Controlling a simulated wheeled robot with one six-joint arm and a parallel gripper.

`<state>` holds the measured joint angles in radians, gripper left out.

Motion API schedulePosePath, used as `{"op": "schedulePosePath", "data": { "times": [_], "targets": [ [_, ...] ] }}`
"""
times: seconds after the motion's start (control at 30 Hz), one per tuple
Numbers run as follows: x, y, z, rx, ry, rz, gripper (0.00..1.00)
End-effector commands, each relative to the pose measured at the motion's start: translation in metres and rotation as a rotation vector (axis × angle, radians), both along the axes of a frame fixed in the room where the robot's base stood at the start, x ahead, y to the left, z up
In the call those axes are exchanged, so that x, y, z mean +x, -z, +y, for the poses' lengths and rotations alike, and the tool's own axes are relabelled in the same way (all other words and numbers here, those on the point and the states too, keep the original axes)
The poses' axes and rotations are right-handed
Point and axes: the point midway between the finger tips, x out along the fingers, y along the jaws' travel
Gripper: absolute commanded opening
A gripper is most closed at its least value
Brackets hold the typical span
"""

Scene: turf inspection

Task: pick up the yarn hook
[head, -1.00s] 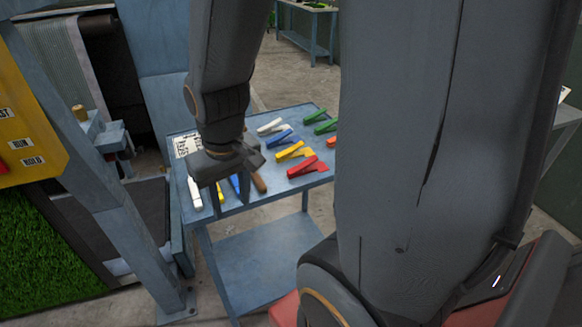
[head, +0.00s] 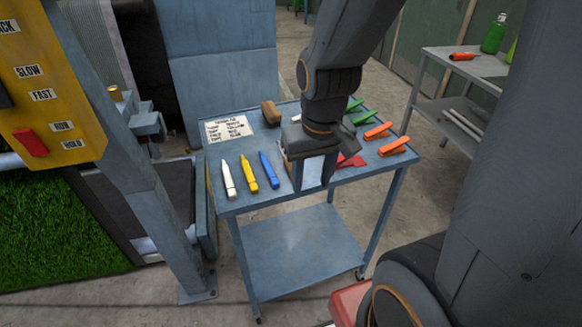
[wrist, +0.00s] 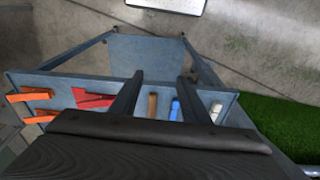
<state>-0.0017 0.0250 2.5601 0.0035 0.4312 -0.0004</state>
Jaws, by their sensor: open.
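A slim tan wooden handle, likely the yarn hook (wrist: 152,106), lies on the blue table (head: 237,192) near its front edge. In the wrist view it shows between my fingers; its far part is hidden by my gripper body. In the head view my gripper hides most of it. My gripper (head: 313,186) is open and empty, pointing down over the table's front part, just right of the blue marker (head: 269,171). Its two fingers also show in the wrist view (wrist: 160,78). I cannot tell the height of the fingertips above the table.
Yellow (head: 248,173) and white (head: 228,180) markers lie left of the blue one. Red (head: 351,160), orange (head: 398,145) and green (head: 362,116) clips lie to the right. A brown block (head: 270,113) and a paper list (head: 229,127) are at the back. A yellow control panel (head: 40,85) stands left.

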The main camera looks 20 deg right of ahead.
Motion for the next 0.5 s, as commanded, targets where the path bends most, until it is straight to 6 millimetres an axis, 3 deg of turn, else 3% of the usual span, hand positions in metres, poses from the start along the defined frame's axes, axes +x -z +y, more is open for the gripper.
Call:
{"op": "schedulePosePath", "data": {
  "times": [0.37,0.5],
  "targets": [
    [0.002,0.0,0.0,0.0,0.0,0.001,0.41],
    [0.031,-0.001,-0.001,-0.001,-0.009,0.022,0.41]
  ]
}}
